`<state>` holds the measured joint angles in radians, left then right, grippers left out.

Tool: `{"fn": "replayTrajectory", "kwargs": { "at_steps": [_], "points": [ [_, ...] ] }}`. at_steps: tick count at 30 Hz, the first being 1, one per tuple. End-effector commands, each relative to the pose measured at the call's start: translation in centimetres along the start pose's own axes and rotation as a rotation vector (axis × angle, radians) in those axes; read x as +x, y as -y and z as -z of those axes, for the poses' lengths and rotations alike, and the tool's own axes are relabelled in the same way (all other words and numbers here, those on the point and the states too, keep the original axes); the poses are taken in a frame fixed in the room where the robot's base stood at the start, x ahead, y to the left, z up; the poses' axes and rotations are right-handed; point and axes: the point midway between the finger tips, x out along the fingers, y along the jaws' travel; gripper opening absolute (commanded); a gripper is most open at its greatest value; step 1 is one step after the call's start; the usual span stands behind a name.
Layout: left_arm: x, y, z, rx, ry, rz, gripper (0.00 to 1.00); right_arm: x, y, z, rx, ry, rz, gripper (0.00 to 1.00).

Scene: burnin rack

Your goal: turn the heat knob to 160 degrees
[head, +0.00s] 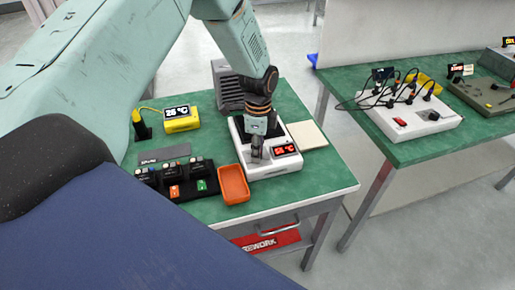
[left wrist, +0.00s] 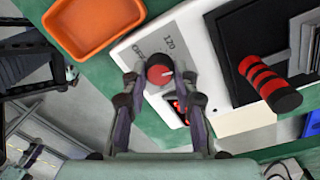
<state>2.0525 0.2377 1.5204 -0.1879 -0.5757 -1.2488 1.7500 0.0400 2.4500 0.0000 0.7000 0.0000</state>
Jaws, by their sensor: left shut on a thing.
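The white heating unit (head: 262,172) stands on the green bench, with a lit red display (head: 284,149) that seems to read 54 °C. In the left wrist view its round red heat knob (left wrist: 160,70) has a pale pointer line, and a grey scale plate (left wrist: 160,45) beside it bears the number 120 or 170. My left gripper (head: 257,156) reaches down onto the unit. In the left wrist view the gripper (left wrist: 160,80) is shut on the knob, one finger on each side. In the head view the gripper hides the knob. My right gripper is out of view.
An orange tray (head: 233,184) sits left of the unit. A black-and-red handle (left wrist: 268,85) rises beside a dark plate on the unit. A yellow meter (head: 181,122) and a black block with modules (head: 175,183) stand further left. A cream pad (head: 306,135) lies to the right.

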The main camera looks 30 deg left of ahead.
Motion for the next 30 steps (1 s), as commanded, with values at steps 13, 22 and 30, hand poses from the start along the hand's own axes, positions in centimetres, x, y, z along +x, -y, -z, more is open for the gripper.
{"fn": "replayTrajectory", "kwargs": {
  "at_steps": [13,22,30],
  "points": [
    [0.10,-0.21,0.04,0.362,0.017,-0.003,0.00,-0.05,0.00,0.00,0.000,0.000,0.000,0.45],
    [0.12,-0.28,0.03,0.493,0.024,-0.003,0.00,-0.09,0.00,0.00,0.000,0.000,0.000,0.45],
    [0.13,-0.30,0.03,0.531,0.025,-0.004,0.00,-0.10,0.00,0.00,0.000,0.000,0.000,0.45]
  ]
}}
